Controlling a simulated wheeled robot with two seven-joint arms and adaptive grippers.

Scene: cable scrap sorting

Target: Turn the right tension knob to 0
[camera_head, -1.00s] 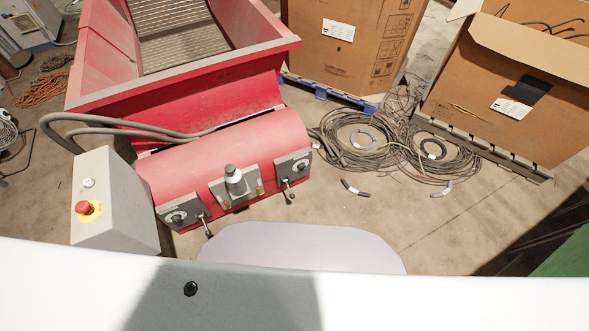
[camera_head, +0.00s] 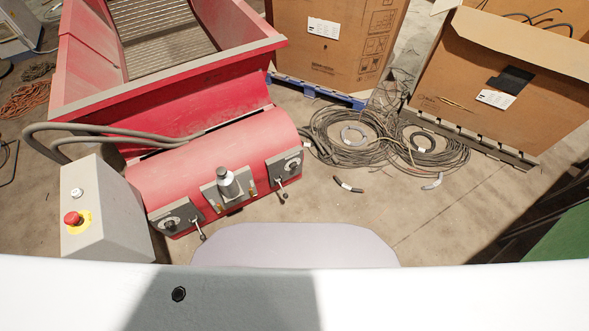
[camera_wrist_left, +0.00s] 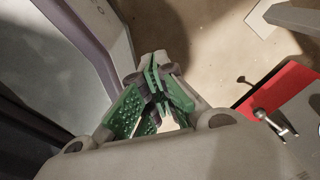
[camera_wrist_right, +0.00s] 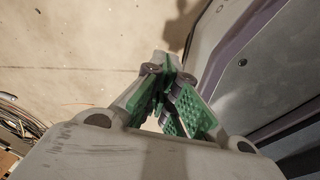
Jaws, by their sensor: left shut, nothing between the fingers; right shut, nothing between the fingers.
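A similar left knob (camera_head: 171,223) sits on the left plate. My left gripper (camera_wrist_left: 155,65) is shut and empty, near a red and grey panel edge with a lever (camera_wrist_left: 268,120). My right gripper (camera_wrist_right: 165,65) is shut and empty above bare floor. Neither gripper shows in the head view.
A grey box with a red emergency button (camera_head: 72,218) stands left of the machine. Coiled cables (camera_head: 350,135) and short cable pieces lie on the floor at right. Large cardboard boxes (camera_head: 335,45) stand behind.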

